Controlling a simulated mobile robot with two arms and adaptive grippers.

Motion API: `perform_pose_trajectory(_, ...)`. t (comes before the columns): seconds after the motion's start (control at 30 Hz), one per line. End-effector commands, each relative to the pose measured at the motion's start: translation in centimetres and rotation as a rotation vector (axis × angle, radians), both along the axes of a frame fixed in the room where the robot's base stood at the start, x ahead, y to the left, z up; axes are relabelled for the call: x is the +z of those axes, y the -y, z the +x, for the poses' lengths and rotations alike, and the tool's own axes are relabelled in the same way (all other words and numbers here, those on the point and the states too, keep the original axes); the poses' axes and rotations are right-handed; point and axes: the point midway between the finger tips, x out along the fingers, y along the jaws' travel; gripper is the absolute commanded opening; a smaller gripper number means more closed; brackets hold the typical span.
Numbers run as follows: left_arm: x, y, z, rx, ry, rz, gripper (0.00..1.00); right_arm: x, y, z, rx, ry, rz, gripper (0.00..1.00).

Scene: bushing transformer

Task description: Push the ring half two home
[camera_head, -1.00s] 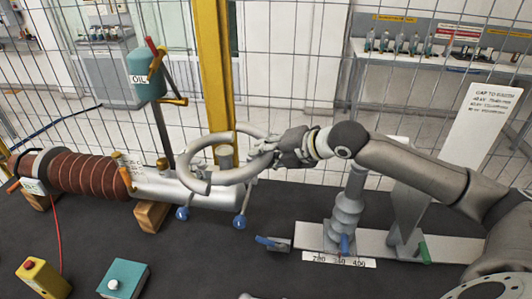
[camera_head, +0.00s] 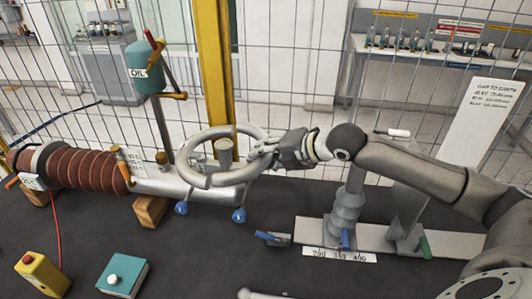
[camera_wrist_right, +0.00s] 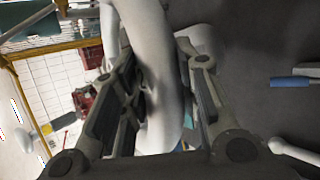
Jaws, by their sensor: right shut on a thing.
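My right gripper (camera_head: 262,147) is shut on the ring's right side, on what I take to be ring half two. In the right wrist view the thick pale curved tube of the ring half (camera_wrist_right: 155,75) runs between the fingers (camera_wrist_right: 162,62). The fingers hide part of the ring's right side. My left gripper is not in view.
The brown ribbed bushing (camera_head: 90,167) lies left on wooden blocks (camera_head: 152,210). A grey insulator on a scaled rail (camera_head: 310,230) is at right. A yellow box (camera_head: 40,277) and teal box (camera_head: 123,277) lie in front. Mesh fence stands behind.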

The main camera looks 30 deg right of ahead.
Motion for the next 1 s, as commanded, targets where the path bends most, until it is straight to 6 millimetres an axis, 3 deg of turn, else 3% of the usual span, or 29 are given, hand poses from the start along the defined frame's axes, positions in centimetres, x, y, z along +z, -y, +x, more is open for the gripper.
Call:
perform_pose_trajectory(0.63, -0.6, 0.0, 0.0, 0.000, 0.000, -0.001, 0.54, -1.6, 0.0, 0.0, 0.000, 0.003, 0.001, 0.00)
perform_pose_trajectory(0.67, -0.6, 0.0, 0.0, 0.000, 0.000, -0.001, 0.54, -1.6, 0.0, 0.0, 0.000, 0.003, 0.001, 0.31)
perform_pose_trajectory(0.7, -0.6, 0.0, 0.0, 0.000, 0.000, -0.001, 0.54, -1.5, 0.0, 0.0, 0.000, 0.003, 0.001, 0.36)
perform_pose_trajectory(0.83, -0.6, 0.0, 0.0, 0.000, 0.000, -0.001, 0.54, -1.5, 0.0, 0.0, 0.000, 0.002, 0.000, 0.53)
perform_pose_trajectory(1.0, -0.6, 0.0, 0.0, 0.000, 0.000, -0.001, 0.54, -1.6, 0.0, 0.0, 0.000, 0.001, 0.001, 0.55)
